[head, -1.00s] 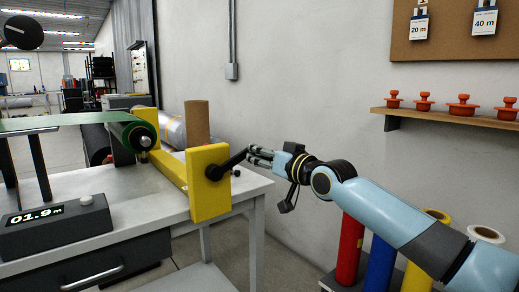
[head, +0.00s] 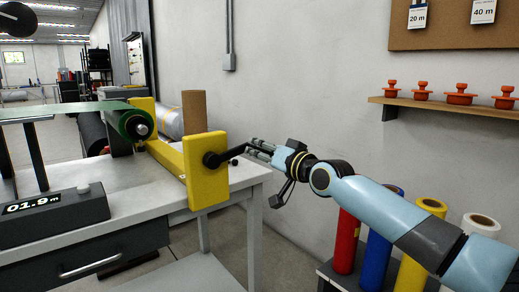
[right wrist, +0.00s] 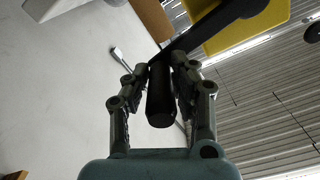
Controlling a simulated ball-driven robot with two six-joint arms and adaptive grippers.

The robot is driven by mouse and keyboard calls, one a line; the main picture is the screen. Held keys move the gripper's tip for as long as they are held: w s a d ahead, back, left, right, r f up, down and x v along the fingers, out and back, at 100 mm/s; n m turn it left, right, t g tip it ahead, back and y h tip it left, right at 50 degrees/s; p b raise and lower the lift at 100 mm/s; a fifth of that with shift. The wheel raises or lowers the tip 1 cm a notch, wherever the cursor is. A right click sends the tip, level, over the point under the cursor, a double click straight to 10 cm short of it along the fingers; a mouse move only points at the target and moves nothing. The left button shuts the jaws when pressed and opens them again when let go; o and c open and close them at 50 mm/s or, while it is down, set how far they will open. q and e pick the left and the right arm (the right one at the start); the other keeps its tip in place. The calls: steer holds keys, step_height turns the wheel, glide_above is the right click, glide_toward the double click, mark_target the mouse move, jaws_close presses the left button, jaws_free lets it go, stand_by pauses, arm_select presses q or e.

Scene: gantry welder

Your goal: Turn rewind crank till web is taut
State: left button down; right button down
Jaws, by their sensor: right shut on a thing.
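The rewind crank's black arm (head: 231,155) runs from its hub on the yellow end plate (head: 207,178), up and to the right. My right gripper (head: 260,148) is at its outer end, shut on the crank handle. In the right wrist view the black handle (right wrist: 160,105) lies between the two fingers of the right gripper (right wrist: 160,72). The green web (head: 60,109) runs in from the left onto the green roll (head: 131,123). It looks nearly flat where it shows. My left gripper is not in view.
A counter box (head: 55,214) reading 01.9 m stands on the white bench (head: 120,208). A brown cardboard tube (head: 194,110) stands behind the yellow frame. Red, blue and yellow rolls stand below my right arm. An orange-knobbed shelf (head: 440,108) hangs on the wall.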

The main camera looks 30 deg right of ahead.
steer(key=shift+s+d+f, duration=0.1)
steer(key=shift+f, duration=0.8)
steer(key=c, duration=1.1)
jaws_free()
steer(key=shift+c, duration=0.2)
steer(key=shift+o, duration=0.2)
steer(key=shift+r, duration=0.15)
steer(key=shift+r, duration=0.1)
steer(key=s, duration=0.7)
steer(key=shift+s+d, duration=0.15)
steer(key=shift+d, duration=0.1)
